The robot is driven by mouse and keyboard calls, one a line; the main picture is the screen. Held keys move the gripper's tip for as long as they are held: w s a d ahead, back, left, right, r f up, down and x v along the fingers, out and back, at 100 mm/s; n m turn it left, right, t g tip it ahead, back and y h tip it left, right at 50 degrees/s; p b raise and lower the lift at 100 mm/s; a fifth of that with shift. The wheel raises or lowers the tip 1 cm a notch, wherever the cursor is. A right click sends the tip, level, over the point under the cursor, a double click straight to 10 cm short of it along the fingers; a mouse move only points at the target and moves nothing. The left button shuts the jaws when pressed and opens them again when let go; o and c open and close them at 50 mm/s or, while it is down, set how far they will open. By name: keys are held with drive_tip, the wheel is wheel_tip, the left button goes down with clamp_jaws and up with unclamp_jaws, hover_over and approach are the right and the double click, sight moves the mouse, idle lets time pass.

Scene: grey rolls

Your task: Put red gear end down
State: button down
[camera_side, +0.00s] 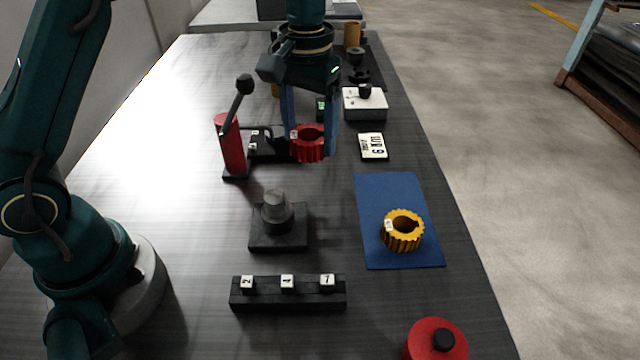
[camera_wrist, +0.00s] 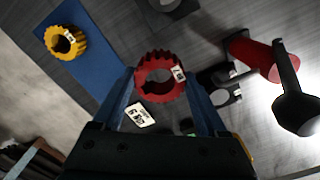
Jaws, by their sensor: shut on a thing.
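The red gear (camera_side: 308,146) is a toothed ring with a small white tag on its side. My gripper (camera_side: 311,140) is shut on it, with a blue finger on each side, and holds it above the table's far half. In the wrist view the red gear (camera_wrist: 160,76) sits between the two blue fingertips (camera_wrist: 163,84), its bore facing the camera and its tag at the right. Whether a gap lies under it is hard to tell. A yellow gear (camera_side: 402,231) with a tag lies on the blue mat (camera_side: 383,190); it also shows in the wrist view (camera_wrist: 66,42).
A red cylinder with a black lever (camera_side: 232,145) stands left of the gear. A black base with a grey post (camera_side: 277,222) stands nearer. A numbered black rack (camera_side: 288,293), a white box (camera_side: 364,103), a label card (camera_side: 373,146) and a red round object (camera_side: 436,340) are around. Bare table lies between them.

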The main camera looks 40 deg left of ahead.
sight(310, 192)
wheel_tip(310, 192, down, 9)
drive_tip(key=shift+f, duration=0.1)
idle(0.3)
unclamp_jaws()
drive_tip(key=shift+f, duration=0.1)
drive_tip(key=s+r+t, duration=0.1)
drive_tip(key=s+r, duration=0.3)
drive_tip(key=r, duration=1.2)
drive_tip(key=s+a+f+m+t, duration=0.1)
drive_tip(key=s+t, duration=0.3)
drive_tip(key=s, duration=0.9)
drive_tip(key=shift+s+a+m+t, duration=0.25)
drive_tip(key=shift+a+m+t, duration=0.05)
drive_tip(key=shift+a+m, duration=0.35)
